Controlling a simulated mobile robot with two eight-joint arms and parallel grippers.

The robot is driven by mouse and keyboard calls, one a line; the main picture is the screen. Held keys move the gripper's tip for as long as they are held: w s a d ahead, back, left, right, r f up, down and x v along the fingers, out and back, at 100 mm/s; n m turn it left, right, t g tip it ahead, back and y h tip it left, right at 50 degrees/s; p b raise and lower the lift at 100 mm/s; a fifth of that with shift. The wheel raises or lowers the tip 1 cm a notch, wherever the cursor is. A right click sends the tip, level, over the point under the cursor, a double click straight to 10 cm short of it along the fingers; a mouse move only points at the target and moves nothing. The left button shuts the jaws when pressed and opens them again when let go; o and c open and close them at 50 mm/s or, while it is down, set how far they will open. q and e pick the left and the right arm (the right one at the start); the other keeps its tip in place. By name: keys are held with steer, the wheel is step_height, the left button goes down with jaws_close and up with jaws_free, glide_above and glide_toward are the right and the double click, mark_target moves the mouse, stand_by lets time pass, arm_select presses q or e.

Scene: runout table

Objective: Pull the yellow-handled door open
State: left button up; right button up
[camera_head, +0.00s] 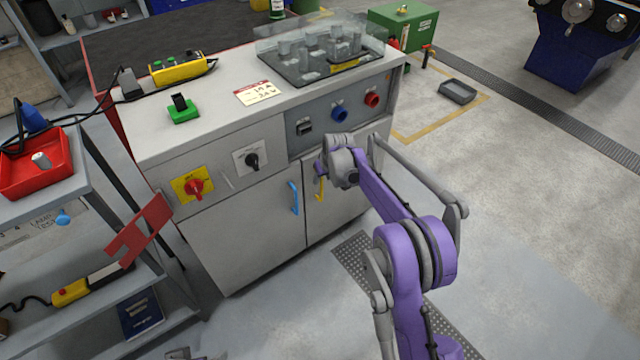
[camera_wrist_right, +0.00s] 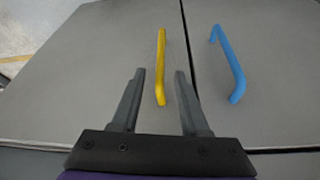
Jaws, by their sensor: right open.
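The yellow handle (camera_head: 320,190) is upright on the cabinet's right door (camera_head: 347,195), beside the seam between the two doors. Both doors look closed. My right gripper (camera_head: 321,170) is at the upper part of the yellow handle and partly covers it. In the right wrist view, the open fingers (camera_wrist_right: 159,78) lie on either side of the yellow handle (camera_wrist_right: 161,60), with clear gaps. I cannot tell how deep the handle sits between them. Small grey parts at the bottom edge of the head view may be my left gripper; its jaws cannot be made out.
A blue handle (camera_head: 294,198) is on the left door, close to the yellow one; it also shows in the right wrist view (camera_wrist_right: 229,65). Red and yellow switch (camera_head: 194,187) and other knobs sit above the doors. A shelf cart (camera_head: 75,185) stands left. The floor at right is mostly free.

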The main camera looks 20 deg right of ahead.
mark_target(322, 180)
steer(key=x, duration=0.4)
steer(key=shift+f+b, duration=0.1)
steer(key=shift+b, duration=0.3)
jaws_close()
stand_by(1.0)
